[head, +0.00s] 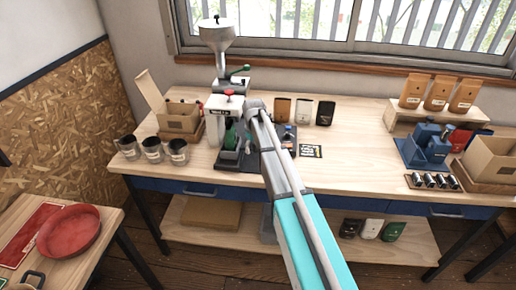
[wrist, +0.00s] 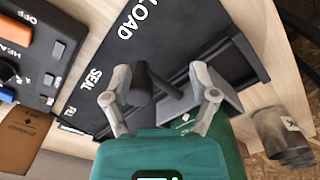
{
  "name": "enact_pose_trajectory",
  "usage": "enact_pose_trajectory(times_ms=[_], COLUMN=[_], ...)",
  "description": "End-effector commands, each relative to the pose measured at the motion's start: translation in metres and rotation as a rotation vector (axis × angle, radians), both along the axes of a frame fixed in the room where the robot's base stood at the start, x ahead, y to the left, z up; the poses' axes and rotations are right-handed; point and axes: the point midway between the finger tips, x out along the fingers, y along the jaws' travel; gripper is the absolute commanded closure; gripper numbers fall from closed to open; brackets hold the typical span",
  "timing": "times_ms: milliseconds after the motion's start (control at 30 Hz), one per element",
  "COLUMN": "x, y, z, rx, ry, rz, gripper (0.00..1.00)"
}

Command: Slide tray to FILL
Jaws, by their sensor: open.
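In the wrist view, a black board (wrist: 100,75) carries the words LOAD, SEAL and FILL in a row. A grey plate (wrist: 222,103), apparently part of the tray, lies to the right of the handle. My gripper (wrist: 161,78) is open, with its grey fingers on either side of the handle; I cannot tell whether they touch it. A dark green pouch (wrist: 228,148) is partly hidden under my gripper. In the head view, my arm hides part of the dark board (head: 290,136).
A switch box (wrist: 28,50) stands left of the board. Glass jars (head: 153,149) and an open cardboard box (head: 181,118) stand left of the station. Pouches (head: 303,110) stand to the right; the bench (head: 360,155) between has free room.

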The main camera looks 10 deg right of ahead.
Motion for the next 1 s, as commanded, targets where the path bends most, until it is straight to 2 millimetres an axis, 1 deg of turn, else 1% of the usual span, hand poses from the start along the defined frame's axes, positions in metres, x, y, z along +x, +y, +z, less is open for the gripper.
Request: enact_pose_trajectory(times_ms=[233, 333, 467, 533, 667, 767, 800, 867, 900, 967, 1000], x=[0.0, -0.004, -0.017, -0.029, -0.065, -0.104, -0.123, -0.151, -0.17, -0.196, -0.213], y=[0.0, -0.001, -0.002, -0.002, -0.005, -0.007, -0.008, -0.01, -0.011, -0.012, -0.013], z=[0.0, 0.0, 0.0, 0.0, 0.0, 0.0, 0.0, 0.0, 0.0, 0.0, 0.0], rx=[0.0, 0.0, 0.0, 0.0, -0.001, -0.001, -0.001, -0.001, -0.001, -0.001, -0.001], ry=[0.0, 0.0, 0.0, 0.001, 0.0, 0.001, 0.001, 0.001, 0.001, 0.001, 0.001], rz=[0.0, -0.005, -0.022, -0.038, -0.089, -0.145, -0.172, -0.216, -0.245, -0.289, -0.316], gripper=[0.23, 0.23, 0.23, 0.23, 0.23, 0.23, 0.23, 0.23, 0.23, 0.23, 0.23])
